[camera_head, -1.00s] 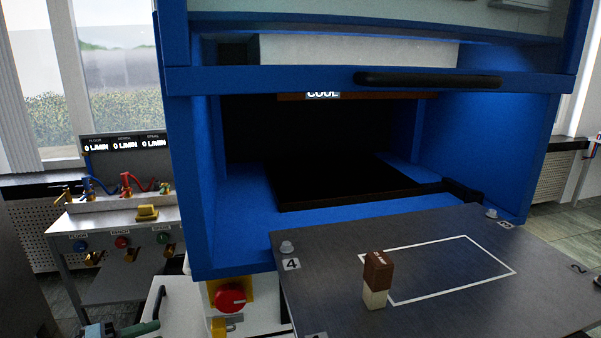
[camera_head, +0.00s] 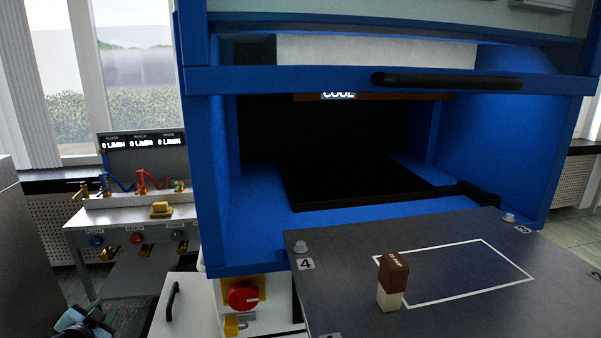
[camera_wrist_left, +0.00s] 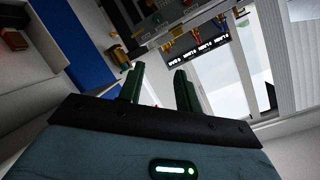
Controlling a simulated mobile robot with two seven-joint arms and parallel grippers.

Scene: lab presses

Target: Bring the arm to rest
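My left gripper (camera_head: 92,318) shows at the bottom left corner of the head view, partly cut off by the frame edge. In the left wrist view its two dark green fingers (camera_wrist_left: 158,80) stand apart with nothing between them. My right gripper is in neither view.
The blue press (camera_head: 212,240) stands open at the centre with a dark interior. A dark metal plate (camera_head: 340,300) in front carries a brown and cream block (camera_head: 392,282) beside a white outlined rectangle. A valve bench (camera_head: 120,215) stands at the left, also visible in the left wrist view (camera_wrist_left: 195,50). A white cabinet (camera_head: 190,305) is near my left gripper.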

